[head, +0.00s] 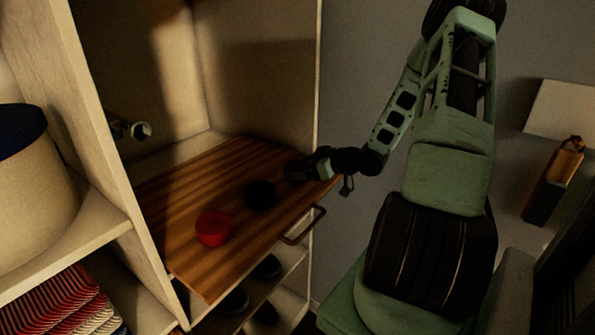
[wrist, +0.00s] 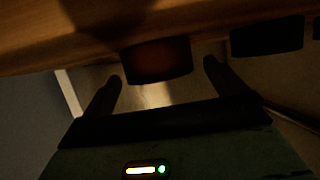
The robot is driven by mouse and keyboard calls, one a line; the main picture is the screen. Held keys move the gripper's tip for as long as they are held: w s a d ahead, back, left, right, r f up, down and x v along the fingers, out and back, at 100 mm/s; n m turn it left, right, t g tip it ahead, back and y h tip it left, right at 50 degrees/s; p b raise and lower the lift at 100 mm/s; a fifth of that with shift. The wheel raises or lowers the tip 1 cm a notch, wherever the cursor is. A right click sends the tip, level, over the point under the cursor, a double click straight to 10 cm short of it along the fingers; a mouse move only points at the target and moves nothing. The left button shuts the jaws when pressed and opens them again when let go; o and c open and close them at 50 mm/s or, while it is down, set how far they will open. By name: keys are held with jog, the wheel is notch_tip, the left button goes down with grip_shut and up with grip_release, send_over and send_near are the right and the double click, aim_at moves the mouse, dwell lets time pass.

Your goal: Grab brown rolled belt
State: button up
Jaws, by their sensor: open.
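A dark brown rolled belt (wrist: 158,62) lies on the wooden shelf board (head: 190,180). In the wrist view it sits just ahead of my gripper (wrist: 162,70), between the lines of the two fingertips. My gripper is open and holds nothing. In the head view my gripper (head: 307,168) reaches in from the right at the board's right end, low over the wood. There the brown belt cannot be told apart clearly from the dark fingers. A black roll (head: 260,194) lies to the left of my gripper; a dark roll (wrist: 268,38) also shows at the right in the wrist view.
A red roll (head: 213,229) lies nearer the front of the board. A metal handle (head: 304,226) sticks out at the board's edge. A pale cabinet wall (head: 265,85) stands behind. Dark shoes (head: 235,301) lie below, and striped folded cloth (head: 65,303) is at lower left.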

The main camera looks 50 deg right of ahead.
jog(key=c, duration=1.2)
jog(key=shift+r, duration=0.15)
